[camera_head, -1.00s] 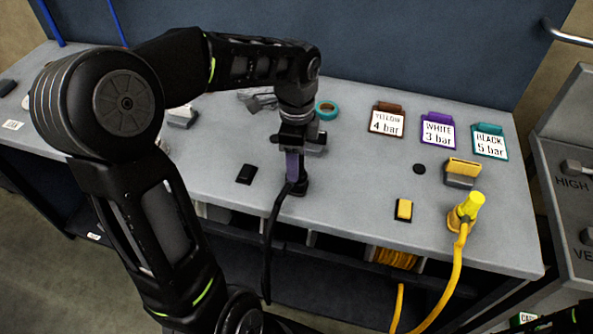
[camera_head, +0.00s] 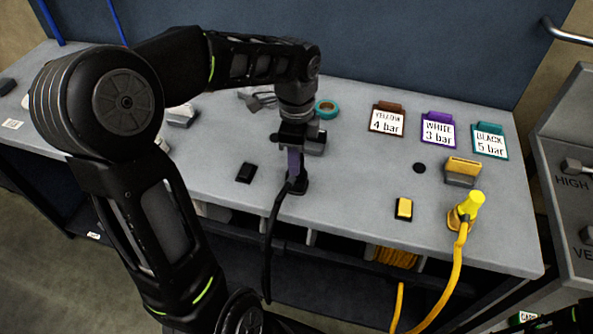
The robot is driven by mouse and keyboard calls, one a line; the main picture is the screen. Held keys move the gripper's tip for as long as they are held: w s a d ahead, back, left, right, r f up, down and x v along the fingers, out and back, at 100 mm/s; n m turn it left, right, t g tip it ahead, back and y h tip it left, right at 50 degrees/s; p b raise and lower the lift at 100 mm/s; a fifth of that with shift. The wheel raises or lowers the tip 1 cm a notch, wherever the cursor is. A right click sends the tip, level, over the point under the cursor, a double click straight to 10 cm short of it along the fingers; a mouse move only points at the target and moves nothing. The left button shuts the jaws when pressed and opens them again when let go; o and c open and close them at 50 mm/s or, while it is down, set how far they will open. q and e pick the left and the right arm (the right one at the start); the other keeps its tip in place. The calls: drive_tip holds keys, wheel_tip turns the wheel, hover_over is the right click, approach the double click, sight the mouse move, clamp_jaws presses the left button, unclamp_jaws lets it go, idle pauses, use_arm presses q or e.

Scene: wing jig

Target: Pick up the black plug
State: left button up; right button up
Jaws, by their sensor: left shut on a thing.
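The black plug (camera_head: 293,186) stands near the front edge of the grey bench, at a dark stand or base (camera_head: 302,186). Its black cable (camera_head: 270,232) hangs over the front edge. My left gripper (camera_head: 294,164) points down from above and is shut on the plug. The fingers and wrist hide most of the plug, and I cannot tell whether it is clear of the base. My right gripper is not in view; only a dark bit of my right arm shows at the lower right corner.
A yellow plug (camera_head: 469,207) with a yellow cable stands at the right. Small black (camera_head: 246,173) and yellow (camera_head: 404,208) blocks lie near the front. Teal tape (camera_head: 326,109) and pressure cards (camera_head: 388,119) lie behind. A grey panel (camera_head: 566,150) stands beyond the right end.

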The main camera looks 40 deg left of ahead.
use_arm(q)
clamp_jaws()
drive_tip(key=shift+r, duration=0.1)
wheel_tip(320, 180, up, 10)
drive_tip(key=shift+f+b, duration=0.1)
drive_tip(key=shift+b, duration=0.35)
idle(0.5)
drive_tip(key=shift+r+p, duration=1.55)
drive_tip(key=shift+p, duration=0.05)
